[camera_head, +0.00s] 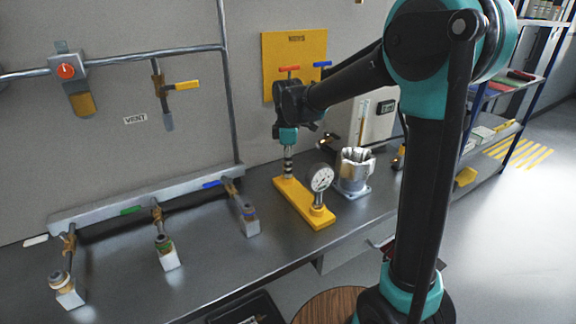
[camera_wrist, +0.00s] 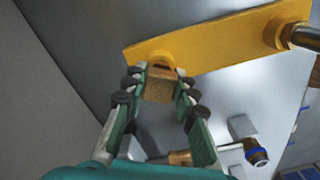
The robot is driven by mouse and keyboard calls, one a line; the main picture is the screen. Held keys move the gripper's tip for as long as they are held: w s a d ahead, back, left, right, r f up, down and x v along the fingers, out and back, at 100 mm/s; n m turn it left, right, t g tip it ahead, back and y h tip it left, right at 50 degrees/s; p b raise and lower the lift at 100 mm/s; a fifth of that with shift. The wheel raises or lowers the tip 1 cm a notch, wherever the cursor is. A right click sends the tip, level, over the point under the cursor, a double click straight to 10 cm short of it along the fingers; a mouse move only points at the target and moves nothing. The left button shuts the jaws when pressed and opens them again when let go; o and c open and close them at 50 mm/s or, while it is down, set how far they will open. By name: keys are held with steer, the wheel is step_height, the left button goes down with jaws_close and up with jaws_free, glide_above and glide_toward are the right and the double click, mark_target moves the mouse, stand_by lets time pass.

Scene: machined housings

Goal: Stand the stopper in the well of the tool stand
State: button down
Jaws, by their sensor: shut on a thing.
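The stopper (camera_wrist: 160,88), a small brown block-like piece, is between the fingertips of my gripper (camera_wrist: 159,78) in the wrist view. The tool stand appears to be the long yellow base (camera_head: 300,204), which also shows in the wrist view (camera_wrist: 210,45). A rounded yellow collar at its near end lies right behind the stopper's tip. My gripper (camera_head: 288,160) points down over the stand's left end in the head view. Whether the stopper touches the collar or hangs above it I cannot tell. The well's inside is hidden.
A round gauge (camera_head: 319,178) stands on the yellow base's right end. A silver container (camera_head: 355,170) is just behind it. Pipe fittings on a grey rail (camera_head: 140,200) are to the left. The bench front (camera_head: 210,270) is clear.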

steer(key=shift+f, duration=0.1)
steer(key=c, duration=1.1)
jaws_free()
steer(key=shift+c, duration=0.2)
step_height(320, 180, up, 12)
